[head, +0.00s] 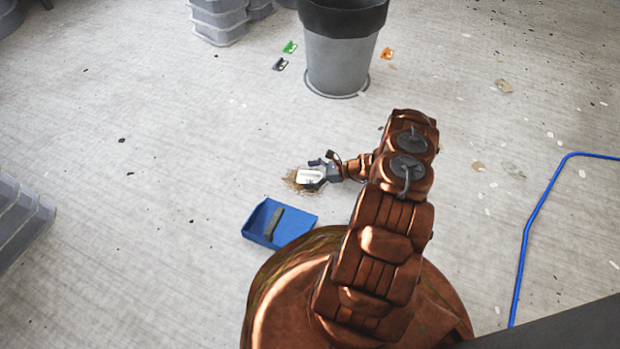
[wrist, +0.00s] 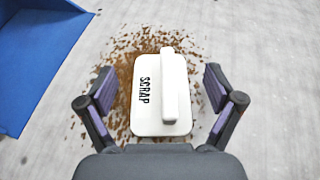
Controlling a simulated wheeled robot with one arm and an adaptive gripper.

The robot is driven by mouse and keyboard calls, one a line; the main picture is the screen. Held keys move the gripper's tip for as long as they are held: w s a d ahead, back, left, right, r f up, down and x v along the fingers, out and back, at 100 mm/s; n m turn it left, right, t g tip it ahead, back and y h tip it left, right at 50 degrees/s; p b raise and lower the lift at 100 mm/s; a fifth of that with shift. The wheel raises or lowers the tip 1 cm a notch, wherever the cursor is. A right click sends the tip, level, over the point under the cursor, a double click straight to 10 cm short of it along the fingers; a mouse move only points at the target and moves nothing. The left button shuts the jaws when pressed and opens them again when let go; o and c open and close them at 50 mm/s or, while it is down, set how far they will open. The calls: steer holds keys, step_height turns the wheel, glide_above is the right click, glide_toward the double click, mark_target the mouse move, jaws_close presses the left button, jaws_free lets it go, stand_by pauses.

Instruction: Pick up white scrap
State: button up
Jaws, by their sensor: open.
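The white scrap (wrist: 147,119) is a flat white plate with a raised bar and the word SCRAP on it. It lies over a patch of brown crumbs (wrist: 125,55) on the floor. In the head view the scrap (head: 306,176) shows at the tip of my arm, partly covered by my gripper (head: 318,172). In the wrist view my gripper (wrist: 160,90) is open, with one finger on each side of the scrap and a gap to it on both sides. I cannot tell the fingers' exact height above the floor.
A blue dustpan (head: 299,229) lies just in front of the scrap; its edge shows in the wrist view (wrist: 35,60). A grey bin (head: 340,65) stands behind. Green (head: 290,47), black (head: 280,64) and orange (head: 387,54) pieces lie near it. Grey crates (head: 18,222) stand at left.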

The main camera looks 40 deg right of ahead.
steer(key=c, duration=1)
steer(key=shift+c, duration=0.2)
